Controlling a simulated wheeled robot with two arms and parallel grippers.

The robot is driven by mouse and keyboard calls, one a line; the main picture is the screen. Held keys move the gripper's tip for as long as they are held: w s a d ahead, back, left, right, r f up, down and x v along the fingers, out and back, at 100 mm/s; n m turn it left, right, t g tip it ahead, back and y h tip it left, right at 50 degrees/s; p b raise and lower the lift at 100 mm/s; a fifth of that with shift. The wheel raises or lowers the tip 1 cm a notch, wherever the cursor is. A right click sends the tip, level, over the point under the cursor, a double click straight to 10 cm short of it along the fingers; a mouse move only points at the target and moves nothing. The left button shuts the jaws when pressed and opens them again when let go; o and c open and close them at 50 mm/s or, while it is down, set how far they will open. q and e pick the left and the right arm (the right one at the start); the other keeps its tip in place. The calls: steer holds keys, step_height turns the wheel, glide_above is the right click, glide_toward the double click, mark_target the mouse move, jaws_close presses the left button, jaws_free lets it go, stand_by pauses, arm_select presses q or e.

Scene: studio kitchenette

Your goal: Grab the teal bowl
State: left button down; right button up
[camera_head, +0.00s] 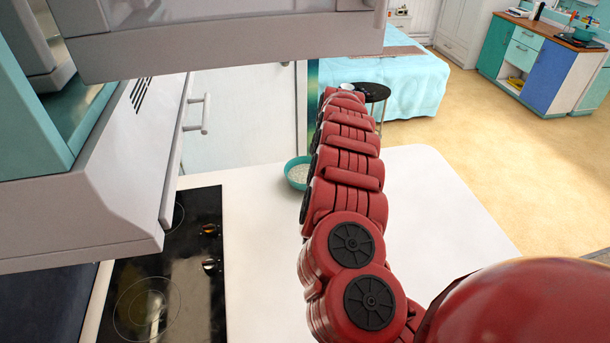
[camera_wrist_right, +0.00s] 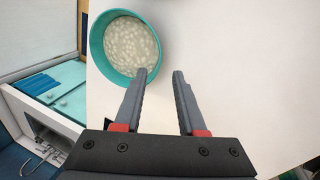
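The teal bowl (camera_head: 291,181) stands on the white counter, left of my red right arm, which hides its right edge in the head view. It holds pale, whitish contents. In the right wrist view the teal bowl (camera_wrist_right: 97,48) is at the upper left. My right gripper (camera_wrist_right: 160,74) is open, with nothing between its fingers. Its left fingertip overlaps the bowl's lower right rim in the picture, and its right finger is outside the bowl. I cannot tell whether the left finger touches the bowl. My left gripper is not in view.
A black cooktop (camera_head: 170,270) lies left of the white counter (camera_head: 255,260), beneath a grey hood and upper cabinets. The counter right of my arm is clear. Beyond it are a small dark round table (camera_head: 375,91), a bed (camera_head: 418,85) and a blue-and-teal cabinet (camera_head: 520,58).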

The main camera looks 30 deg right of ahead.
steer(key=p+x, duration=0.1)
steer(key=x, duration=0.6)
steer(key=shift+w+d, duration=0.1)
steer(key=shift+d, duration=0.05)
steer(key=shift+w+a+f+b, duration=0.2)
steer(key=shift+w+f+b, duration=0.1)
steer(key=shift+f, duration=0.2)
jaws_close()
stand_by(1.2)
